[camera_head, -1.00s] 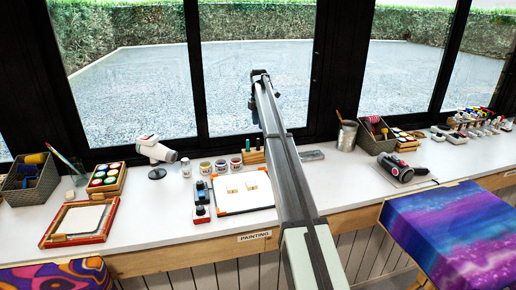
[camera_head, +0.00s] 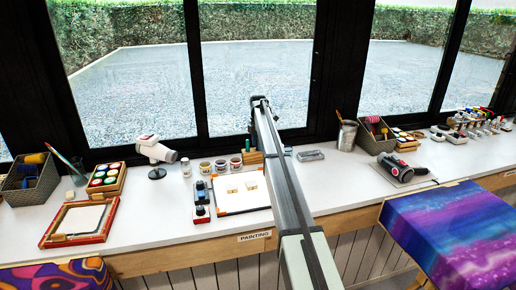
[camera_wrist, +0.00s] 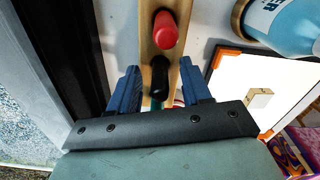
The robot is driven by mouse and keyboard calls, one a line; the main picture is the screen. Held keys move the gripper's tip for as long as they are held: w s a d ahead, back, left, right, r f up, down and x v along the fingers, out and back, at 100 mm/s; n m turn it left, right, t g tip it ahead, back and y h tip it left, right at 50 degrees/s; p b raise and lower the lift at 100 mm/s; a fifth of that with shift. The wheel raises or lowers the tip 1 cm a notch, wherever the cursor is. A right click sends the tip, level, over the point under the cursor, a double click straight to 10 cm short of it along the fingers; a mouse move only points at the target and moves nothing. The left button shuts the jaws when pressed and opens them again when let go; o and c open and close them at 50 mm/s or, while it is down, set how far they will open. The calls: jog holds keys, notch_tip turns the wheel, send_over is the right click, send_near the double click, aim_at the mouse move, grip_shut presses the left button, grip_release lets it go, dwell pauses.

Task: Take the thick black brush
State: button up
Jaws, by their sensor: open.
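The thick black brush (camera_wrist: 159,78) shows in the wrist view as a dark rounded handle end in a wooden holder (camera_wrist: 149,15). A red handle (camera_wrist: 165,32) stands beside it in the same holder. My gripper (camera_wrist: 160,68) is open, with one blue finger to each side of the black handle. I cannot tell whether either finger touches it. In the head view the wooden holder (camera_head: 253,158) is partly behind my arm, with a green handle in it. The black brush and my fingers cannot be made out there.
Paint jars (camera_head: 220,166) stand left of the holder. An orange-cornered board (camera_head: 238,191) lies in front of it. A blue bottle (camera_wrist: 286,22) is close by in the wrist view. The window frame (camera_wrist: 70,60) is close on the left.

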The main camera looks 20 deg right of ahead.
grip_shut()
dwell(0.4)
notch_tip(320, 180, up, 10)
dwell(0.8)
